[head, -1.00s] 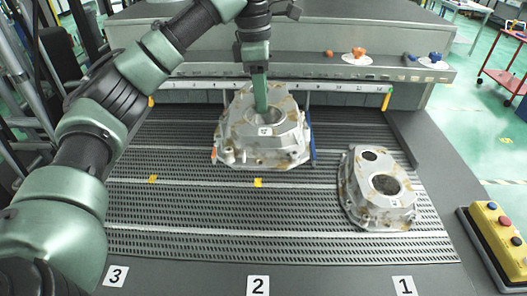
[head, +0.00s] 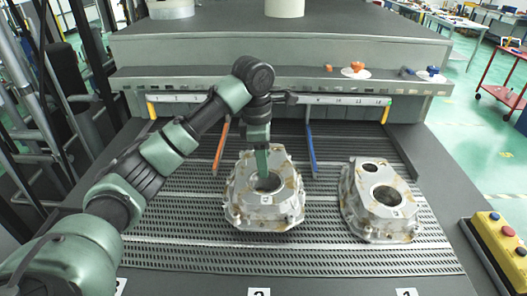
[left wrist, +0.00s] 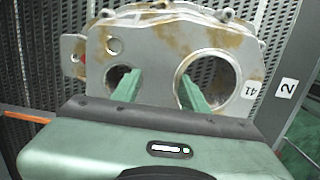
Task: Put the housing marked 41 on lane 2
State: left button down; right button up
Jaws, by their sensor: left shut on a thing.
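The housing marked 41 (head: 284,204) is a pale grey, brown-stained casting in the head view, above the lane 2 tag (head: 259,292) and in line with it. In the left wrist view the housing (left wrist: 150,45) shows a 41 label beside its large hole. My left gripper (head: 263,172) is shut on the housing. In the left wrist view one finger of the gripper (left wrist: 155,88) goes into the small hole and one into the large hole. I cannot tell whether the housing touches the slotted bed. My right gripper is not in view.
Another housing (head: 358,212) stands at the right, in line with the lane 1 tag (head: 406,292); its mark is unreadable. An orange rod (head: 221,146) and a blue rod (head: 311,151) stand behind the held housing. The slotted bed (head: 175,225) is bare at left.

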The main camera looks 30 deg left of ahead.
pick_arm(q)
jog(key=shift+f+p, duration=0.35)
jog(key=shift+f, duration=1.65)
jog(key=c, duration=0.8)
grip_release()
jog(key=shift+f, duration=0.1)
jog(key=shift+o, duration=0.2)
jog(key=shift+s, duration=0.1)
jog(key=r, duration=0.8)
jog(key=a+r, duration=0.1)
jog(key=r, duration=0.3)
jog(key=shift+s, duration=0.3)
